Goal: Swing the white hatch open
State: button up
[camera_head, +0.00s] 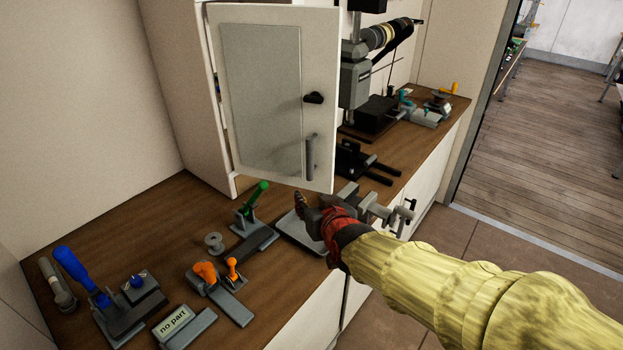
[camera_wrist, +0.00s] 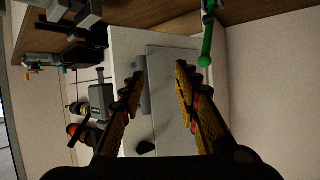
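The white hatch (camera_head: 262,60) is a flat upright door with a grey inset panel, on the front of a white cabinet above the bench. A grey bar handle (camera_head: 310,157) and a black knob (camera_head: 314,97) are near its right edge. I cannot tell if it stands ajar. My gripper (camera_head: 305,209) is below the handle, apart from it. In the wrist view, my gripper (camera_wrist: 160,72) is open, its fingers spread before the hatch (camera_wrist: 124,48). The grey handle (camera_wrist: 145,97) shows between them, nearer the left finger; the knob (camera_wrist: 145,147) is below.
The wooden bench (camera_head: 150,225) runs under the hatch. A green-handled clamp (camera_head: 256,201), orange clamp (camera_head: 206,273), blue-handled clamp (camera_head: 85,275) and a "no part" sign (camera_head: 174,321) stand left of my gripper. A drill press (camera_head: 355,78) stands right of the hatch. The floor (camera_head: 550,150) at right is clear.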

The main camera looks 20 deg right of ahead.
aim_at(310, 162)
jog(key=w+d+t+h+p, duration=0.1)
jog(key=w, duration=0.4)
jog(key=w+d+m+t+h+p, duration=0.1)
jog(key=w+t, duration=0.1)
jog(key=w, duration=0.3)
jog(key=w+d+t+h+p, duration=0.1)
jog(key=w+d, duration=0.1)
jog(key=w, duration=0.3)
jog(key=shift+w+r+t, duration=0.15)
jog(key=shift+w+t, duration=0.15)
jog(key=shift+s, duration=0.15)
grip_shut()
